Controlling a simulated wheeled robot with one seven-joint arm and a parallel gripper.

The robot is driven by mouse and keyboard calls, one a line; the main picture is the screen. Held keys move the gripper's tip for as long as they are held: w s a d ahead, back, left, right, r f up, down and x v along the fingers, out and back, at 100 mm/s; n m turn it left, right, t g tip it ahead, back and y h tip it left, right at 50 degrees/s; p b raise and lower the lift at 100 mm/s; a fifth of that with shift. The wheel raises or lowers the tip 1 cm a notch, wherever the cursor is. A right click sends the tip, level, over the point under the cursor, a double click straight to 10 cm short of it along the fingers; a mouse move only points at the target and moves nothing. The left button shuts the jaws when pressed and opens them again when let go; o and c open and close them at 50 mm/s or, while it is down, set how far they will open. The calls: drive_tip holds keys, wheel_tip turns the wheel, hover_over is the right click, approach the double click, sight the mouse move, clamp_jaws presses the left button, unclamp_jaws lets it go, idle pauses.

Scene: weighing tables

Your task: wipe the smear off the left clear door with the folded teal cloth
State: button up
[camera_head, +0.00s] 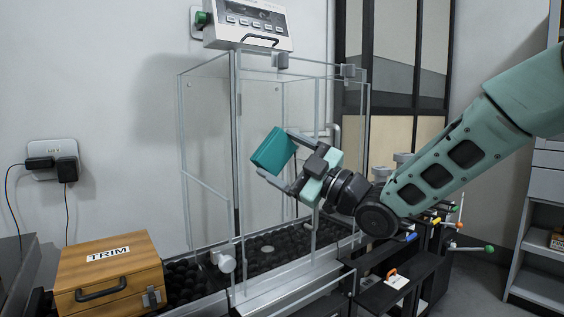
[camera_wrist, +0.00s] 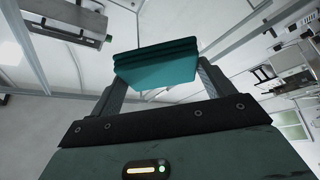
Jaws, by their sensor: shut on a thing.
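The folded teal cloth (camera_head: 273,151) is held between the fingers of my gripper (camera_head: 283,158), in front of the clear enclosure. In the wrist view the cloth (camera_wrist: 156,64) spans the two fingers of my gripper (camera_wrist: 158,85). The left clear door (camera_head: 207,150) is a pane in a thin pale frame on the left side of the enclosure. I cannot make out a smear on it. In the head view the cloth is to the right of this door; I cannot tell whether it touches any pane.
A wooden TRIM box (camera_head: 109,272) stands at the lower left, beside a bed of dark round pieces (camera_head: 182,282). A wall socket with plugs (camera_head: 52,160) is at the left. Coloured-tipped levers (camera_head: 470,249) stand at the lower right.

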sight(261, 157)
drive_tip(key=shift+a, duration=0.15)
drive_tip(key=shift+s+a+f+b, duration=0.1)
drive_tip(key=shift+s+a+b, duration=0.3)
drive_tip(key=shift+a, duration=0.2)
drive_tip(key=shift+s+a+b, duration=0.4)
drive_tip(key=shift+a, duration=0.15)
drive_tip(key=shift+s+a, duration=0.3)
drive_tip(key=shift+a, duration=0.2)
drive_tip(key=shift+c, duration=0.3)
drive_tip(key=shift+s+d+b, duration=0.1)
drive_tip(key=shift+s+b, duration=0.2)
drive_tip(key=shift+b, duration=0.1)
drive_tip(key=shift+s+d+b, duration=0.3)
drive_tip(key=shift+s+d, duration=0.5)
drive_tip(key=shift+s, duration=0.25)
drive_tip(key=shift+s+d+b, duration=0.3)
drive_tip(key=shift+s+d, duration=0.5)
drive_tip(key=shift+s, duration=0.2)
drive_tip(key=shift+s+d, duration=0.1)
